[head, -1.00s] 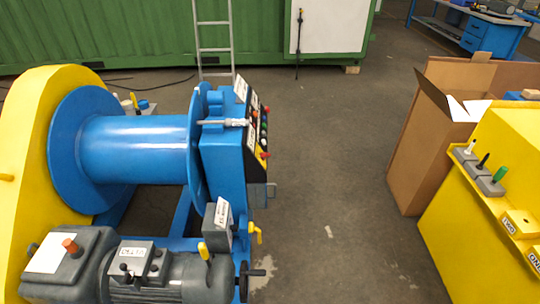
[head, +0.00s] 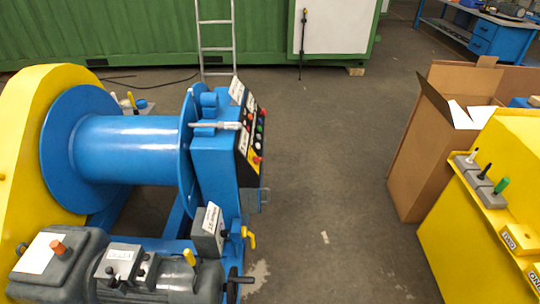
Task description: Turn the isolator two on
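Neither of my grippers is in view. I cannot tell for certain which part is isolator two. On the blue winch, a grey box (head: 206,240) with a white label stands at the lower front; its text is too small to read. A yellow handle (head: 249,236) sticks out to its right. A grey box with a label and black knobs (head: 122,262) sits on the grey motor, with a yellow knob (head: 189,257) to its right. On the right, a yellow cabinet (head: 460,235) bears a block labelled TWO (head: 509,240) and, partly cut off, another labelled ONE.
The blue drum (head: 130,150) fills the left, with a sloped button panel (head: 250,138) on its right side. White, black and green levers (head: 485,172) stand on the yellow cabinet. An open cardboard box (head: 425,155) stands behind it. The floor (head: 325,190) between is clear.

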